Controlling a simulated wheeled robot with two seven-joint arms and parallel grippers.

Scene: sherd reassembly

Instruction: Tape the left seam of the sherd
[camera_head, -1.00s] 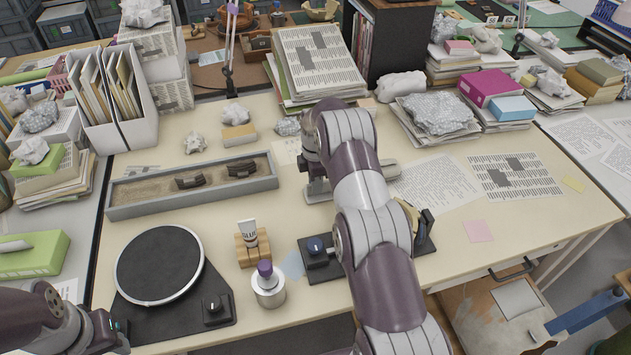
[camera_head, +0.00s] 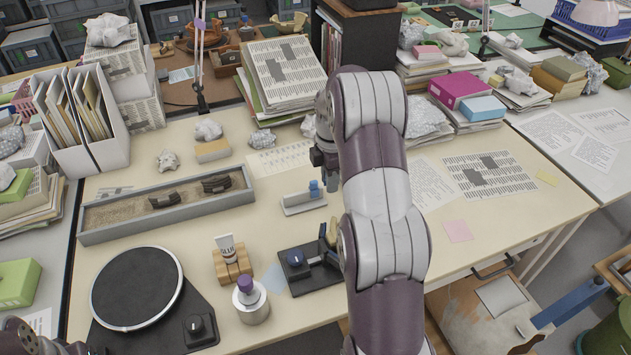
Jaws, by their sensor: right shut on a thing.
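Two dark curved sherds, one left (camera_head: 165,200) and one right (camera_head: 216,184), lie apart on sand in a long grey tray (camera_head: 130,231). My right gripper (camera_head: 325,172) is at the back middle of the table, partly hidden by my own arm. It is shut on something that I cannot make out. A small white tray (camera_head: 303,204) with a blue-topped item (camera_head: 314,188) lies just below it. A dark tape dispenser (camera_head: 300,272) with a blue knob stands nearer, partly behind my arm. My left gripper (camera_head: 82,348) barely shows at the bottom left; its fingers are cut off.
A black turntable (camera_head: 138,287) stands front left. A glue tube (camera_head: 227,247) in a wooden block (camera_head: 232,266) and a metal pot with a purple top (camera_head: 250,302) stand beside it. Papers and book stacks line the back. Table right of my arm holds flat sheets (camera_head: 490,175).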

